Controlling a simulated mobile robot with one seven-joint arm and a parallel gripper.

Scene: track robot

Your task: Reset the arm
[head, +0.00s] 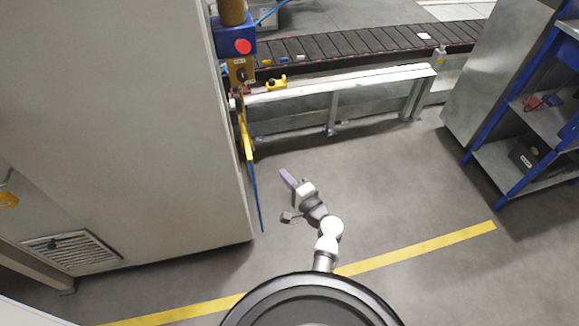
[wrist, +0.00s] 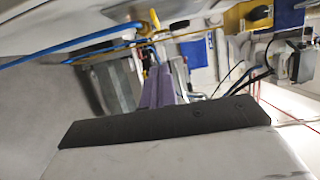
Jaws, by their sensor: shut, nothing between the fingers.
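My gripper (head: 285,174) shows in the head view, held out over the grey floor in front of my round base. Its narrow purple fingers are together with nothing between them. In the wrist view the purple fingers (wrist: 161,88) stick up side by side beyond the dark mounting edge. My white and grey arm is bent, reaching forward and slightly left. The gripper is apart from the cabinet and the conveyor frame.
A conveyor (head: 350,42) runs across the back. A blue-framed shelf (head: 520,175) stands at right. The floor (head: 400,180) between is clear, with a yellow line (head: 430,247).

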